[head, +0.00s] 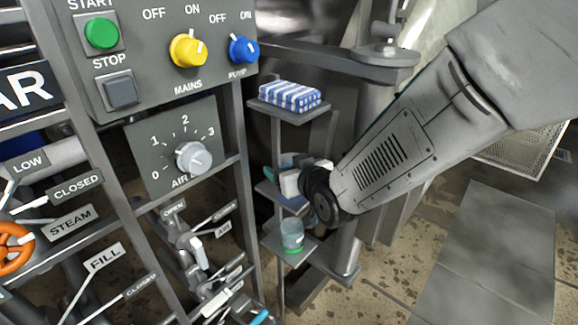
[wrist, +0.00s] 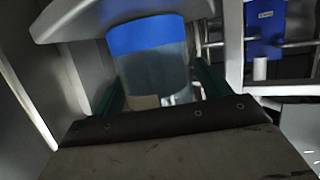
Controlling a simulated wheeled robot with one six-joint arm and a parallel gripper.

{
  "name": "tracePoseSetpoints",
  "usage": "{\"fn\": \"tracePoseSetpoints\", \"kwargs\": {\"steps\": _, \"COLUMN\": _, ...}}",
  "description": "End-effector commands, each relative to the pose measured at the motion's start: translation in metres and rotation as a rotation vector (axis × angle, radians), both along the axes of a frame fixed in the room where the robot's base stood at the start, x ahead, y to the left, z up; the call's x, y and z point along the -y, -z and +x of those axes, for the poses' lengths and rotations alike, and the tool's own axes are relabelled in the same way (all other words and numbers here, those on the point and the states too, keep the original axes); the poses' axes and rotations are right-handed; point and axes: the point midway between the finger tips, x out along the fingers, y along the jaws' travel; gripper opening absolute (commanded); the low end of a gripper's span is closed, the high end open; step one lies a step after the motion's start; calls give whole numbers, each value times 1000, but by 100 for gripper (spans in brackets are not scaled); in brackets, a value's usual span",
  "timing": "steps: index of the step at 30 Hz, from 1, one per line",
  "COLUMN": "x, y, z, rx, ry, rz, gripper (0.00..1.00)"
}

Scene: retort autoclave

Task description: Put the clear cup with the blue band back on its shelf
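The clear cup with the blue band (wrist: 150,68) stands out in the wrist view, between the two green fingers of my gripper (wrist: 160,85). The fingers lie along both sides of the cup and appear shut on it. Its blue band end is close to a pale grey plate (wrist: 75,18); I cannot tell whether they touch. In the head view my gripper (head: 279,168) is at the middle shelf (head: 265,188) of a small rack. There the gripper hides most of the cup; a blue patch shows below it.
A blue-and-white striped cloth (head: 290,96) lies on the upper shelf (head: 263,105). A clear cup with a green band (head: 292,237) stands on the lower shelf (head: 306,248). The control panel (head: 150,60) and its frame are close on the left. Open floor (head: 480,250) lies to the right.

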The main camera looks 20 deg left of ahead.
Motion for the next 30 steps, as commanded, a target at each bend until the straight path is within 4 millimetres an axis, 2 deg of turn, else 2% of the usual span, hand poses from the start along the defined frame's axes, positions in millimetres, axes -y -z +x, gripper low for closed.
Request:
{"fn": "tracePoseSetpoints", "kwargs": {"steps": 8, "x": 0, "y": -3, "z": 0, "rx": 1, "ry": 0, "rz": 1, "gripper": 76}}
{"fn": "tracePoseSetpoints", "kwargs": {"steps": 11, "x": 6, "y": -6, "z": -6, "rx": 1, "ry": 0, "rz": 1, "gripper": 76}}
{"fn": "tracePoseSetpoints", "kwargs": {"steps": 24, "x": 66, "y": -32, "z": -65, "rx": 1, "ry": 0, "rz": 1, "gripper": 76}}
{"fn": "tracePoseSetpoints", "kwargs": {"steps": 30, "x": 79, "y": -38, "z": -79, "rx": 1, "ry": 0, "rz": 1, "gripper": 76}}
